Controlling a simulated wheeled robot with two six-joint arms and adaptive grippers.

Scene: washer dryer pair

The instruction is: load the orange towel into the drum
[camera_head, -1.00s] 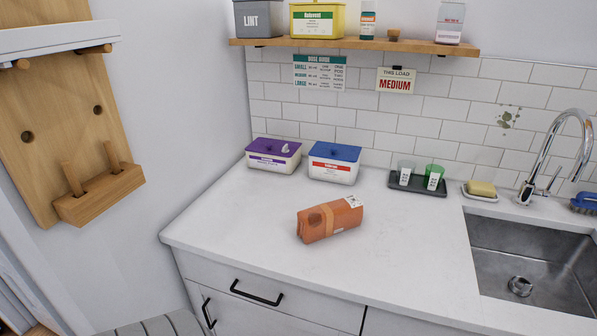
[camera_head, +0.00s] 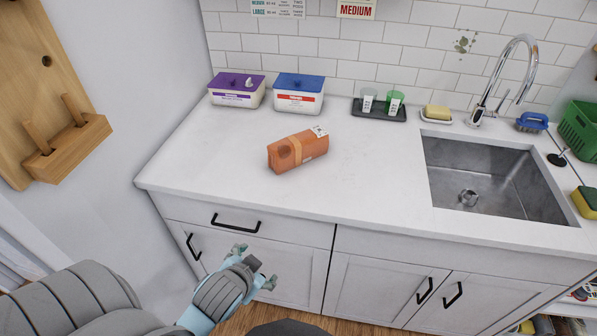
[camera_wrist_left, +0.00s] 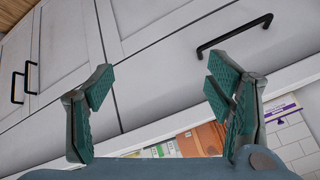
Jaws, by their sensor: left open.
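The orange towel (camera_head: 297,152) lies as a compact folded bundle with a band and a white label on the white counter, left of the sink. Part of something orange, likely the towel (camera_wrist_left: 203,139), shows at the bottom of the left wrist view. My left gripper (camera_head: 254,267) is in front of the lower cabinet doors, below the counter edge, apart from the towel. In the left wrist view its fingers (camera_wrist_left: 160,88) are spread with nothing between them. The drum is not in view. My right gripper is not in view.
A purple-lidded box (camera_head: 238,91) and a blue-lidded box (camera_head: 299,96) stand at the back. A dark tray (camera_head: 379,114) holds two cups. The sink (camera_head: 490,180) is at right. The counter around the towel is clear. Black handles (camera_head: 236,224) stick out from the cabinets.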

